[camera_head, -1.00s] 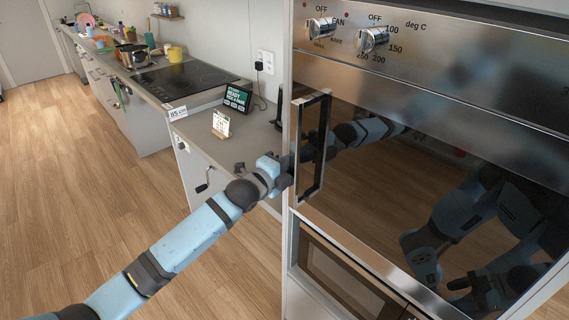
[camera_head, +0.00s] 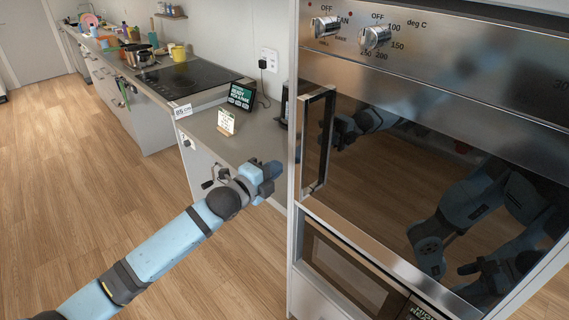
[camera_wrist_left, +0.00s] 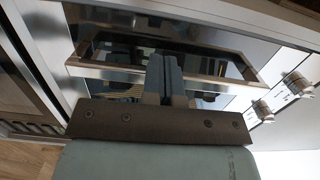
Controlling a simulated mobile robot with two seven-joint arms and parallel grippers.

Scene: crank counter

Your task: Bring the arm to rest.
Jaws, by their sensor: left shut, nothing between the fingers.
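My left arm comes in from the lower left in the head view. Its gripper (camera_head: 272,174) is in front of the low counter (camera_head: 246,140), to the left of the oven's upright handle (camera_head: 318,140) and apart from it. In the left wrist view the two fingers (camera_wrist_left: 165,78) lie together, shut and empty, with the oven front and its handle bar beyond them. My right gripper is not seen directly; the dark oven door (camera_head: 430,180) mirrors parts of my arms.
A hand crank (camera_head: 207,184) sits on the counter's front, close behind my left wrist. A white card (camera_head: 226,122) and a dark display (camera_head: 241,97) stand on the counter. A hob (camera_head: 188,77) and pots are farther back. The wooden floor (camera_head: 110,190) at left is clear.

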